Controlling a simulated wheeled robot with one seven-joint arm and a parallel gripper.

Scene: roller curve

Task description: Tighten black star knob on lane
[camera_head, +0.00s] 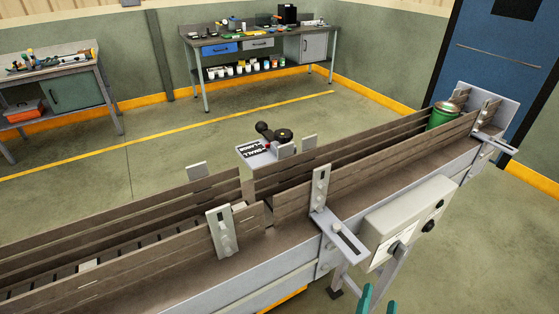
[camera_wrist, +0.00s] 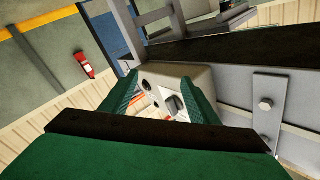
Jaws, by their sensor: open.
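A black round knob (camera_head: 284,135), seemingly the star knob, sits on a small bracket behind the lane (camera_head: 290,200), near mid-picture in the head view. Its lobes are too small to make out. My gripper (camera_head: 378,298) shows only as two teal fingertips at the bottom edge, on the near side of the lane, well apart from the knob. In the wrist view my gripper (camera_wrist: 160,88) is open, its green fingers spread with nothing held. The beige control box (camera_wrist: 178,76) shows beyond and between them. I cannot make out the star knob in the wrist view.
A black ball handle (camera_head: 263,129) and a black-and-white label plate (camera_head: 252,151) are beside the knob. The control box (camera_head: 410,217) and a slotted bracket (camera_head: 343,240) stick out on the near side. A green can (camera_head: 442,116) stands at the lane's far end.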

